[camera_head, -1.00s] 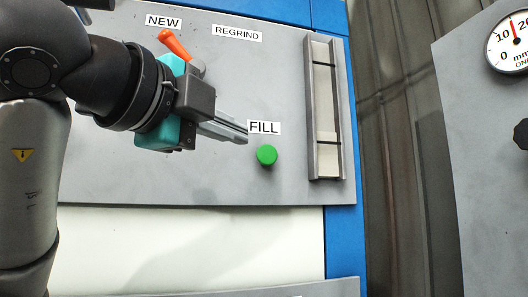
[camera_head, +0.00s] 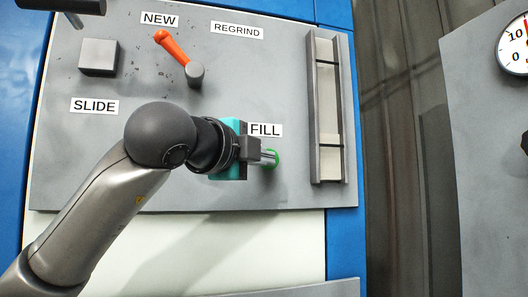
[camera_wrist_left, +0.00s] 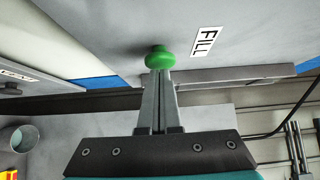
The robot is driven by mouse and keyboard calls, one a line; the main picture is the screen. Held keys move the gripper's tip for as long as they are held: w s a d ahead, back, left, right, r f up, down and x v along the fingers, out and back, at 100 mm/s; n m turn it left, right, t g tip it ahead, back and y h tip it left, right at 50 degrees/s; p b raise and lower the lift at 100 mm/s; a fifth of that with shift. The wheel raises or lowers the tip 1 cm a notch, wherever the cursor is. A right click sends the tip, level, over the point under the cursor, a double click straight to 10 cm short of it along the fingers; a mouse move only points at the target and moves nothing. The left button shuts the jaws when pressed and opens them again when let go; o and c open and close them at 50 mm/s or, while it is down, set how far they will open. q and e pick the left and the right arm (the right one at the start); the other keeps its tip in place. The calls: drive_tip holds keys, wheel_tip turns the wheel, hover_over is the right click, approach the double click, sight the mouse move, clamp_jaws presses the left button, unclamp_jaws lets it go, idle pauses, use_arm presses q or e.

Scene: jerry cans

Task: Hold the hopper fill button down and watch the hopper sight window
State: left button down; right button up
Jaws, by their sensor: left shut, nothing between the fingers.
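The green fill button (camera_head: 274,155) sits under the FILL label on the grey panel. My left gripper (camera_head: 268,158) is shut and empty, its fingertips at the button and covering part of it. In the left wrist view the closed fingers (camera_wrist_left: 159,76) meet the green button (camera_wrist_left: 158,58); they look in contact, but I cannot tell how far it is pressed. The hopper sight window (camera_head: 328,105) is a tall framed slot right of the button, with dark lines across it near the top and lower down. Its inside is pale; the fill level is hard to read. My right gripper is not in view.
An orange lever (camera_head: 172,46) stands between the NEW and REGRIND labels. A grey block (camera_head: 99,58) is above the SLIDE label. A dark bar (camera_head: 62,5) juts in at top left. A dial gauge (camera_head: 515,45) is on a separate panel at right.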

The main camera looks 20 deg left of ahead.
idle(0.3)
use_arm(q)
drive_tip(key=shift+w+a+r+b, duration=0.1)
drive_tip(key=shift+w+a+b, duration=0.55)
drive_tip(key=shift+w, duration=0.1)
drive_tip(key=shift+a, duration=0.1)
idle(0.7)
